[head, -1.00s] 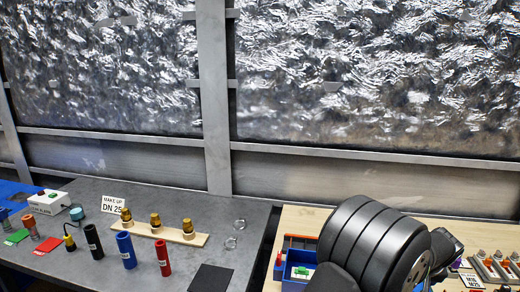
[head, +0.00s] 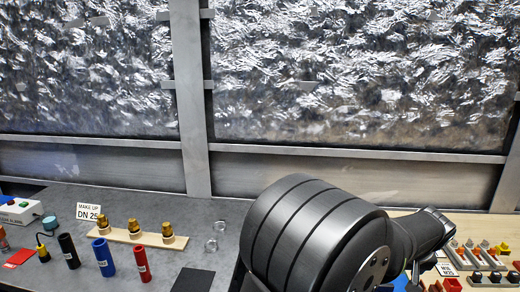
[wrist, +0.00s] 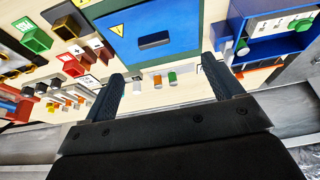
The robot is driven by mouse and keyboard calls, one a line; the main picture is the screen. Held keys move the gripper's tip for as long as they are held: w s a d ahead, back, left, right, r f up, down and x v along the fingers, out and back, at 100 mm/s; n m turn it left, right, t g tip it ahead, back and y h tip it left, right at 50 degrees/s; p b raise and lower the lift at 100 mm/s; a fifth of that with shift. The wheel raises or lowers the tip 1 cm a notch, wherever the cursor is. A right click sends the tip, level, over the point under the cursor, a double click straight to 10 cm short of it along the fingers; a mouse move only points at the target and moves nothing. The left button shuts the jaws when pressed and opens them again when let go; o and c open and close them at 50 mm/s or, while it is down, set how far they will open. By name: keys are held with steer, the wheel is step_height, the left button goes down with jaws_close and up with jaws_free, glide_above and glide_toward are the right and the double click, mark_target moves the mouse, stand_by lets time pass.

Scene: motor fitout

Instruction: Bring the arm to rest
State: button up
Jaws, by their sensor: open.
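My gripper (wrist: 162,68) shows in the wrist view with its two dark fingers apart and nothing between them. Beyond the fingers is a pale board with a blue panel (wrist: 185,45) that bears a yellow warning sign. The gaps between fingers and board cannot be judged exactly. In the head view my large dark arm link fills the lower middle, and the fingers cannot be made out there.
In the head view, a grey bench (head: 140,200) at left carries black (head: 68,250), blue (head: 103,257) and red (head: 141,263) cylinders and a wooden strip (head: 130,235) with brass fittings. A blue open box (wrist: 275,32) stands at upper right in the wrist view.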

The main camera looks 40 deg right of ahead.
steer(key=w+a+r, duration=0.4)
steer(key=w+a, duration=0.5)
steer(key=w, duration=0.5)
steer(key=w+f, duration=0.6)
steer(key=w, duration=0.4)
steer(key=shift+a+f, duration=0.15)
steer(key=shift+f, duration=0.1)
